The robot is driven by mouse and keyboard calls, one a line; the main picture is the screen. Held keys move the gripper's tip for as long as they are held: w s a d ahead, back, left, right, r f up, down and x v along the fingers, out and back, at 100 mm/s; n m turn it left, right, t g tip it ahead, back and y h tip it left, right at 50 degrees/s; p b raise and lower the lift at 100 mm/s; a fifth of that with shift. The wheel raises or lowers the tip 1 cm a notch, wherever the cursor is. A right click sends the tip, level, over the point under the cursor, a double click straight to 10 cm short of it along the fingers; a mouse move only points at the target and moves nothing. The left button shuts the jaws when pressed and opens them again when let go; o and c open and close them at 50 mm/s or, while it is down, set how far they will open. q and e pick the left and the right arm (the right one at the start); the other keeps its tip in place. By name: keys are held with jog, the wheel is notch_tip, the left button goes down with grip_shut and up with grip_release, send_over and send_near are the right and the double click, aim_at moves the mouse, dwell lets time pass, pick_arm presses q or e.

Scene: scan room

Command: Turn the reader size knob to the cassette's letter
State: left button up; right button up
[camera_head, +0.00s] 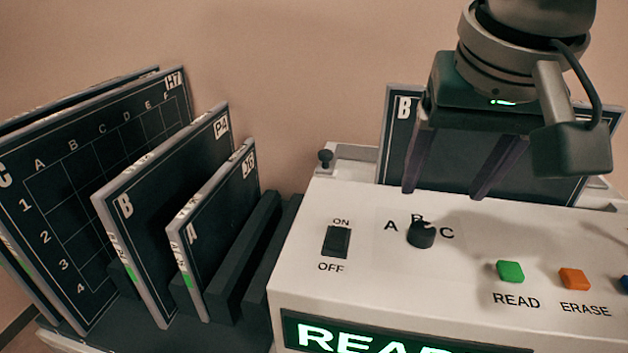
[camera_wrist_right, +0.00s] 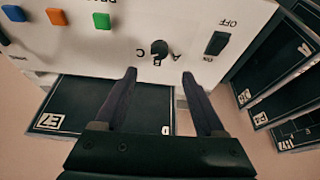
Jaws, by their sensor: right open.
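The size knob (camera_head: 421,235) is a small black dial on the white reader (camera_head: 370,205), with letters A, B and C around it. The B is partly covered, and I cannot tell for certain where the knob points. It also shows in the right wrist view (camera_wrist_right: 159,48). A dark cassette (camera_head: 398,125) marked B at its top left corner stands in the back of the reader, partly hidden by my right arm. My right gripper (camera_head: 446,192) is open and empty, above and behind the knob, apart from it. My left gripper is not in view.
An ON/OFF switch (camera_head: 337,242) is left of the knob; green READ (camera_head: 510,271) and orange ERASE (camera_head: 574,279) buttons are right. A lit display (camera_head: 400,338) is on the front. Several cassettes, including one marked A (camera_head: 215,225), stand in a rack at left.

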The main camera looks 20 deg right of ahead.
aim_at(423, 228)
jog(key=b+x, duration=0.1)
jog(key=x, duration=0.8)
jog(key=shift+s+d+f, duration=0.1)
jog(key=shift+f, duration=0.15)
grip_shut()
